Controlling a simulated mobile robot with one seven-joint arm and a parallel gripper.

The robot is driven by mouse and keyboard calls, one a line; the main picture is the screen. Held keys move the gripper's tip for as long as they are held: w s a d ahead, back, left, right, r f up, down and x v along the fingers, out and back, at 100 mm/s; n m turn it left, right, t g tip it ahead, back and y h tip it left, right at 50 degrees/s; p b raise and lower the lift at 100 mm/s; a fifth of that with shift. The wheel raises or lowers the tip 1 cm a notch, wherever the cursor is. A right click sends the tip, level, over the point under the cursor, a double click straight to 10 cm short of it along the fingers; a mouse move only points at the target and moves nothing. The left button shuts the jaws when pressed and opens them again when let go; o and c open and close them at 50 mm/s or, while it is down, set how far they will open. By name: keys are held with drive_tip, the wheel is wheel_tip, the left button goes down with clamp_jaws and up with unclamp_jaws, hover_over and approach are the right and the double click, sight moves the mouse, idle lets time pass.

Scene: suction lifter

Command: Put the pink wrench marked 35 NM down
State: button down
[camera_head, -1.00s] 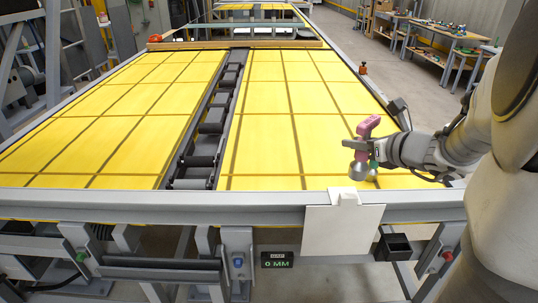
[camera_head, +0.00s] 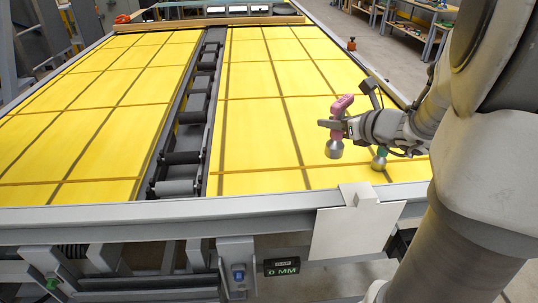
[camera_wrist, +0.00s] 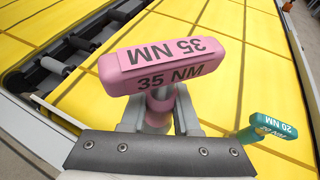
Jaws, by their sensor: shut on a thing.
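The pink wrench marked 35 NM (camera_head: 342,104) is upright in my gripper (camera_head: 341,126), with its pink handle on top and a round metal end below. In the wrist view the pink wrench (camera_wrist: 165,65) has its label readable and my gripper (camera_wrist: 158,122) is shut around its shaft. The wrench is over the near right part of the yellow panel surface (camera_head: 262,120). I cannot tell whether its lower end touches the panel.
A teal wrench marked 20 NM (camera_wrist: 268,128) stands on the panel just right of my gripper. A white plate (camera_head: 350,232) hangs on the grey front rail (camera_head: 200,207). A dark roller channel (camera_head: 190,130) divides the panels. The panel left of the wrench is clear.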

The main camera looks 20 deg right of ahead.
drive_tip(key=shift+w+a+f+b, duration=0.8)
drive_tip(key=shift+w+a+f, duration=0.6)
drive_tip(key=shift+f, duration=0.8)
drive_tip(key=shift+w+a+f+b, duration=0.75)
drive_tip(key=shift+w+a+f, duration=0.2)
drive_tip(key=shift+w+f, duration=1)
drive_tip(key=shift+w+a+f+b, duration=0.8)
drive_tip(key=shift+w+a+f, duration=0.5)
drive_tip(key=shift+f, duration=1.1)
drive_tip(key=shift+w+d, duration=0.1)
drive_tip(key=shift+f, duration=0.2)
drive_tip(key=c, duration=0.7)
unclamp_jaws()
drive_tip(key=shift+o, duration=0.2)
drive_tip(key=shift+r, duration=0.15)
drive_tip(key=shift+r, duration=0.15)
drive_tip(key=p+v, duration=0.2)
drive_tip(key=v, duration=1)
